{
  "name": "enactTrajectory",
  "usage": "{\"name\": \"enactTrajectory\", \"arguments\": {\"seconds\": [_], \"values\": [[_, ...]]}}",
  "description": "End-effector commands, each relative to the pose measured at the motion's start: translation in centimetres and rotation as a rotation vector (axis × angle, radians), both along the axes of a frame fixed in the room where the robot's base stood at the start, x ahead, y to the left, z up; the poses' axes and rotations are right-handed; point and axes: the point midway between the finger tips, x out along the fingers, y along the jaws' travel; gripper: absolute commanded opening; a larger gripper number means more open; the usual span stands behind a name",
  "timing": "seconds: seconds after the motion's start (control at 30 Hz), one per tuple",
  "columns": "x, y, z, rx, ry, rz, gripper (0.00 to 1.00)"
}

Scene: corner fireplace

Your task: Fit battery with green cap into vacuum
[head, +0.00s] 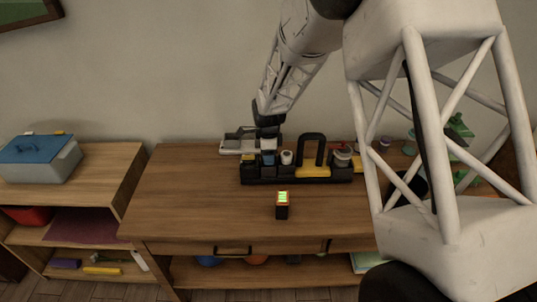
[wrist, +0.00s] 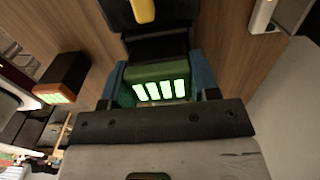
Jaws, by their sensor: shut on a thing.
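My gripper (head: 268,147) points down over the left end of a long black-and-yellow body with a loop handle, which looks like the vacuum (head: 313,171). In the wrist view, my gripper (wrist: 160,90) is shut on the battery with the green cap (wrist: 160,72), between blue pieces on either side; lit green bars face the camera. Dark and yellow parts of the vacuum (wrist: 160,48) show just beyond the battery. The battery's lower end is hidden, so I cannot tell whether it is inside the vacuum.
A second battery with an orange cap (head: 283,206) stands in front on the wooden table (head: 190,205); it also shows in the wrist view (wrist: 62,82). A pale grey device (head: 236,146) lies behind. Small jars (head: 343,153) are at the right. The table's left front is clear.

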Motion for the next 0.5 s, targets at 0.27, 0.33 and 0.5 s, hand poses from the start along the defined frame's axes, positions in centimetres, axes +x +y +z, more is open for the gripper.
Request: {"name": "enactTrajectory", "arguments": {"seconds": [0.27, 0.33, 0.5], "values": [[0.03, 0.01, -0.06, 0.000, -0.001, 0.000, 0.23], [0.03, 0.01, -0.22, 0.000, -0.001, 0.000, 0.23], [0.02, 0.01, -0.24, 0.000, -0.001, 0.000, 0.78]]}}
